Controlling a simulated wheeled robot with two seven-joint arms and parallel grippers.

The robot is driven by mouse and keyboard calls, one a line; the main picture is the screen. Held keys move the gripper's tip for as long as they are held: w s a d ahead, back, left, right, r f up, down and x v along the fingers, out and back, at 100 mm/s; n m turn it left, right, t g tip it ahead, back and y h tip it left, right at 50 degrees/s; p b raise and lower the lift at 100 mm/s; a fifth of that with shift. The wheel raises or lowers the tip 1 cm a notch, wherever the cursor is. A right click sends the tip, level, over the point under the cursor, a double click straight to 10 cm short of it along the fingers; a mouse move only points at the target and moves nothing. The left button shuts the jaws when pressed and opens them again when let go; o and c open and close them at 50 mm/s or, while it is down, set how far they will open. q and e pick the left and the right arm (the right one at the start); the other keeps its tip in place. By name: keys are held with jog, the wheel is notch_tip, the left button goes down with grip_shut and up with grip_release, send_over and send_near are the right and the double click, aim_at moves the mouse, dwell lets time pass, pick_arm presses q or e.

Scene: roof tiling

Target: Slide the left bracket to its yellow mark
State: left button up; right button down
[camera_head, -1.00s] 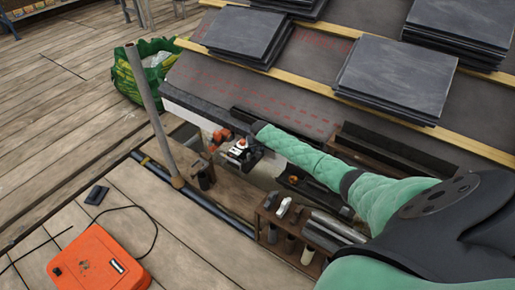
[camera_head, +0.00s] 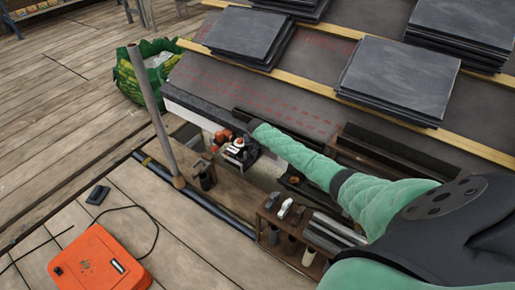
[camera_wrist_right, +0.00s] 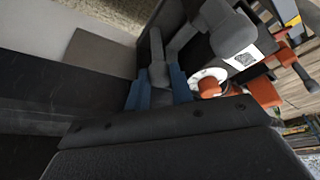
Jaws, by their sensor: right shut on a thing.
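My right arm in its green sleeve reaches in from the right in the head view, and its gripper (camera_head: 240,150) is down at the eave edge below the roof. In the right wrist view the blue fingertips (camera_wrist_right: 160,92) are shut on a grey bar-like part (camera_wrist_right: 159,72), which seems to be the left bracket. The fingers hide much of it. The dark fascia or gutter edge (camera_wrist_right: 60,110) runs beside it on the left. I cannot make out the bracket's yellow mark for certain. My left gripper is not in view.
Stacks of slates (camera_head: 400,80) lie on the roof above the arm. A grey upright pole (camera_head: 153,110) stands left of the gripper. A tool rack (camera_head: 285,220) stands below the forearm. An orange case (camera_head: 98,262) lies on the planks, and a green bag (camera_head: 145,75) stands behind.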

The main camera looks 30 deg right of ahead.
jog(key=c, duration=1.5)
grip_release()
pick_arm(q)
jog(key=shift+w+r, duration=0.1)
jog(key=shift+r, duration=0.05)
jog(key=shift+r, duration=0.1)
pick_arm(e)
jog(key=shift+r, duration=0.1)
